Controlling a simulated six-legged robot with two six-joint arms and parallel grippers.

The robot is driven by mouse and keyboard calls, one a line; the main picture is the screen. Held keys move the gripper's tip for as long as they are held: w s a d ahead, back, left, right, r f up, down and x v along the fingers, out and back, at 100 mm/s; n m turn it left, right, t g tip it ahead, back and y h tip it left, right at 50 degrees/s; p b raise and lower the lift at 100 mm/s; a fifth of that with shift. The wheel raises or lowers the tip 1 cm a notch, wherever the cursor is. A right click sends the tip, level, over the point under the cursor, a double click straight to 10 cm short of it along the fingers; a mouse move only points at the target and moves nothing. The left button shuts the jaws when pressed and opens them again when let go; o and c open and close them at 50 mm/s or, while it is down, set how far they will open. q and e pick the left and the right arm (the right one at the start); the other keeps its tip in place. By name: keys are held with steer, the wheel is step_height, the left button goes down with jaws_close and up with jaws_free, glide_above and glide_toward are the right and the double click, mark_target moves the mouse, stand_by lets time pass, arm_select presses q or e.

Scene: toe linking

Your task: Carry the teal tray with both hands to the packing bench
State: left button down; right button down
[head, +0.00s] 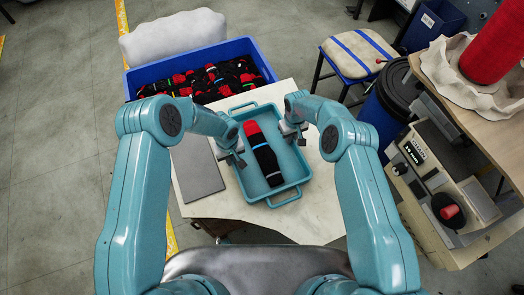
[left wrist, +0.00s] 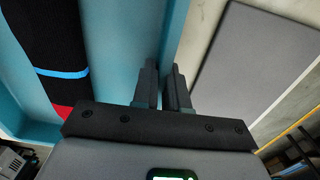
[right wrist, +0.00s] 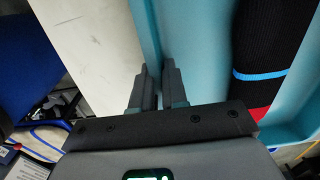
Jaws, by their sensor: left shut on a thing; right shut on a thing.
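The teal tray (head: 291,191) sits on the pale table (head: 215,207) in the head view, with a handle at each short end. A black sock with a red part and a light blue stripe (head: 262,152) lies in it. My left gripper (head: 238,160) is shut on the tray's left long wall; the left wrist view shows its fingers (left wrist: 162,85) astride the rim. My right gripper (head: 296,136) is shut on the right long wall, its fingers (right wrist: 158,85) astride the rim there. The sock also shows in the left wrist view (left wrist: 48,50) and right wrist view (right wrist: 262,50). I cannot make out the packing bench for certain.
A grey flat panel (head: 197,170) lies on the table left of the tray. A blue crate of socks (head: 262,62) stands behind, beside a white sack (head: 173,37). A stool (head: 358,52), a dark bin (head: 398,88) and a bench with a machine (head: 440,165) stand right. Floor is clear at left.

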arm_select(q)
steer(key=shift+r, duration=0.15)
arm_select(e)
steer(key=shift+r, duration=0.15)
